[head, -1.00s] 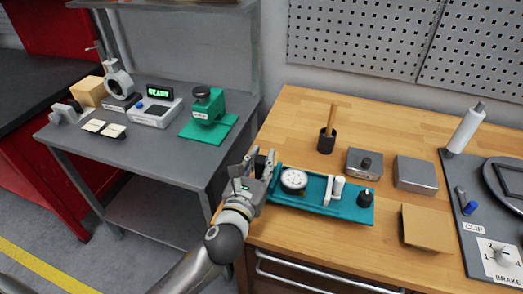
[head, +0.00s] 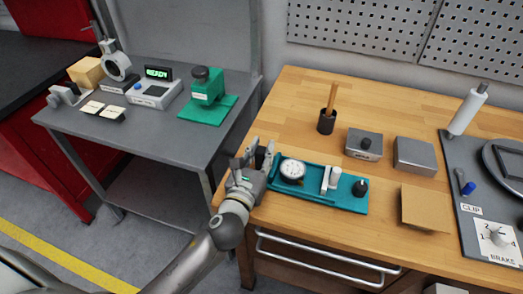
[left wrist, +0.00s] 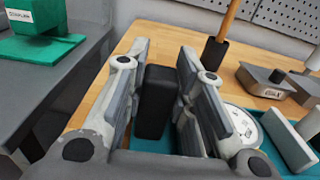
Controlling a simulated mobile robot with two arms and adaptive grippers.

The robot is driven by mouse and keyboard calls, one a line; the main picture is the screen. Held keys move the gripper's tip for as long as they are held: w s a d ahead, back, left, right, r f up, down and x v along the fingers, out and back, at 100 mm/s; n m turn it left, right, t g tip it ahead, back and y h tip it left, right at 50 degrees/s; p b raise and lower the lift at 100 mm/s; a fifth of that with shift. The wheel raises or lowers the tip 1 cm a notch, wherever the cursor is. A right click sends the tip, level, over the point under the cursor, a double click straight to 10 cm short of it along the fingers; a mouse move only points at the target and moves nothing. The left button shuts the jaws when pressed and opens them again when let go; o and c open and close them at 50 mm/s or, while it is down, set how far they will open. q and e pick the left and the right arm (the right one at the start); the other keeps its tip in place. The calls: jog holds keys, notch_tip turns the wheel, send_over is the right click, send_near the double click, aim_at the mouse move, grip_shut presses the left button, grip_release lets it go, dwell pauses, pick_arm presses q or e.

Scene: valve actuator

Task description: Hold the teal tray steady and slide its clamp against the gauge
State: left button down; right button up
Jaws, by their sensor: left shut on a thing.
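The teal tray (head: 346,203) lies on the wooden bench near its front edge. A round white-faced gauge (head: 292,170) sits in its left half. The white upright clamp (head: 331,179) stands to the right of the gauge, with a visible gap between them. A black knob (head: 360,187) is at the tray's right end. My left gripper (head: 262,160) is at the tray's left end, shut on a black block (left wrist: 155,100) that stands between its fingers. In the left wrist view the gauge (left wrist: 246,125) is partly hidden by a finger. My right gripper is not in view.
Behind the tray are a black cup (head: 327,121) with a wooden handle and two grey metal blocks (head: 415,156). A brown board (head: 425,208) lies to the right, beside a dark panel. A grey side table (head: 165,135) with a green device stands left.

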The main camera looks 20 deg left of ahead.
pick_arm(q)
jog(key=shift+f, duration=0.5)
dwell(0.8)
